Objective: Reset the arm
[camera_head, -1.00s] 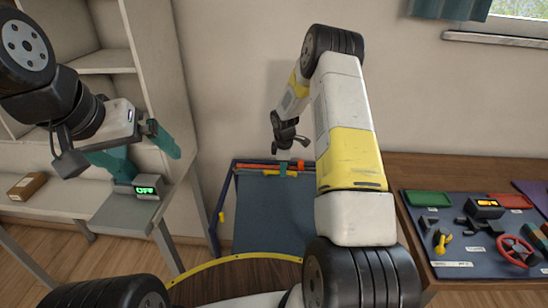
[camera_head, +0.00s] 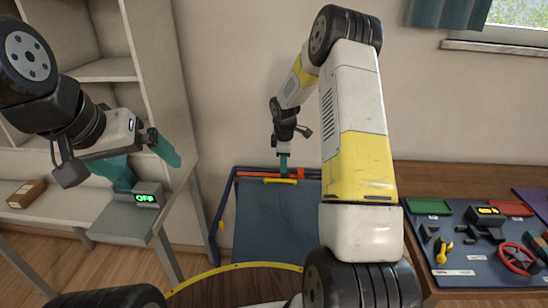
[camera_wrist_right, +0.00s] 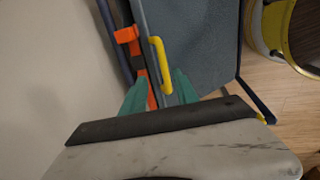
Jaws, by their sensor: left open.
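My left gripper (camera_head: 150,160) has teal fingers and is open and empty, above a small box with a green "OFF" display (camera_head: 146,197) at the left. My right gripper (camera_head: 284,161) is at the far end of the blue-grey panel (camera_head: 275,225), close to the orange bar (camera_head: 258,173) and the yellow handle (camera_head: 280,181). In the right wrist view its two teal fingers (camera_wrist_right: 160,90) stand apart. The orange bar (camera_wrist_right: 127,35) and yellow handle (camera_wrist_right: 161,65) show beyond and between them; I cannot tell whether they touch. My right forearm hides part of the panel.
A wooden bench (camera_head: 470,180) at the right carries a dark board with a red wheel (camera_head: 517,258). A wall is close behind the panel.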

